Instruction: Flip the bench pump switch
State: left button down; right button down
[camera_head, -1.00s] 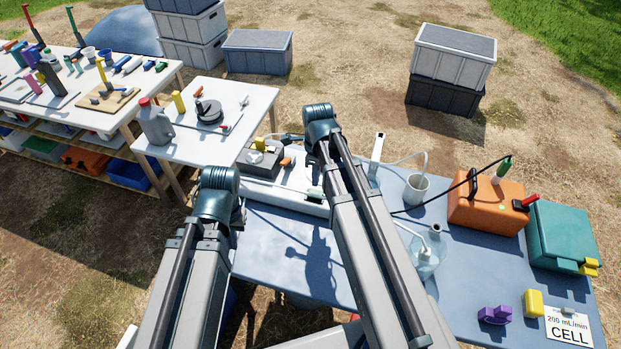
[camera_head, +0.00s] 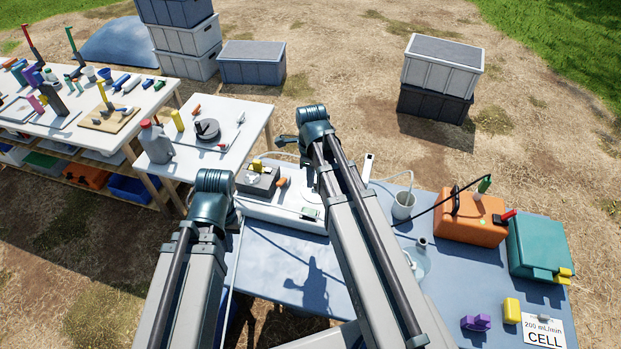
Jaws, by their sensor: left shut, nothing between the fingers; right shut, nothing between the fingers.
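A grey box (camera_head: 258,181) with a yellow part (camera_head: 256,168) on top and an orange tab (camera_head: 281,183) at its side sits at the left end of the blue bench (camera_head: 275,255). I cannot tell for certain whether it is the bench pump, or which part is its switch. My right gripper (camera_head: 285,140) shows small and dark left of its wrist, beyond the grey box in the picture, shut and empty. My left wrist is left of the grey box; its fingers are hidden behind it.
A white tray (camera_head: 285,213) runs along the bench's back edge. A white side table (camera_head: 238,118) stands behind.

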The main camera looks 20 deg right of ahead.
aim_at(306, 211)
jog(key=shift+w+a, duration=0.45)
jog(key=shift+a, duration=0.15)
jog(key=shift+f, duration=0.1)
notch_tip(306, 211, down, 14)
jog(key=b, duration=1.4)
